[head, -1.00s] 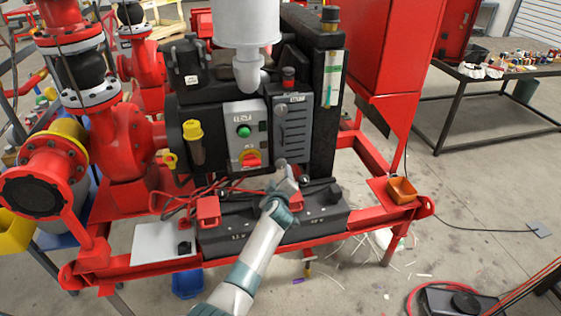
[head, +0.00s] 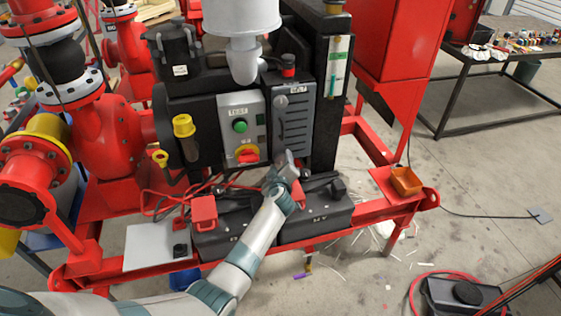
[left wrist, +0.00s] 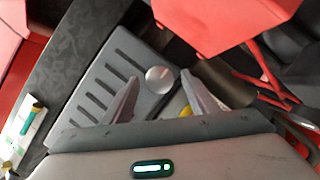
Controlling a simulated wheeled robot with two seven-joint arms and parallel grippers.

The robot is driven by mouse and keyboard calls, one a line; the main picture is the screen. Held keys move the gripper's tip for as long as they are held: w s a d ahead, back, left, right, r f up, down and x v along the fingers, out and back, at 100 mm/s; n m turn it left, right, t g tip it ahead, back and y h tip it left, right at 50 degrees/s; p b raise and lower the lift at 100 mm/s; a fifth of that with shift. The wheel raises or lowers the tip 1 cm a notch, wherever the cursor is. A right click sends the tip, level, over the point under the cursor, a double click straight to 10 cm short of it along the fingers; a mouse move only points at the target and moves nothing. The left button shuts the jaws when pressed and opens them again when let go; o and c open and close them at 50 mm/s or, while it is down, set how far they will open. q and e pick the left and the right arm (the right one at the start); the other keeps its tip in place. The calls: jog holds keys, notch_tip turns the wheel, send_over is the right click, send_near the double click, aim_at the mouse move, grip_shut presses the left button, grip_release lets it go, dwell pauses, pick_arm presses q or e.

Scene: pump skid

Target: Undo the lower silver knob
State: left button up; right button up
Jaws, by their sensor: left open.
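The grey slotted panel (head: 294,122) stands upright on the front of the black machine, right of the switch box. One silver knob (head: 280,101) shows near its upper left. The lower silver knob (left wrist: 159,79) shows in the left wrist view as a round, shiny disc on the panel; in the head view my gripper hides it. My left gripper (head: 286,158) is at the panel's lower end. In the left wrist view its open fingers (left wrist: 160,84) appear on either side of the knob; I cannot tell whether they touch it. My right gripper is out of view.
The switch box (head: 241,127) with green button and red-yellow switch is left of the panel. Black batteries (head: 318,220) with red clamps and cables lie just below my gripper. A red cover (left wrist: 215,22) is close in the left wrist view. Red frame rails (head: 365,215) run in front.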

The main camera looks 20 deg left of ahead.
pick_arm(q)
jog(key=c, duration=1.1)
jog(key=shift+o, duration=0.2)
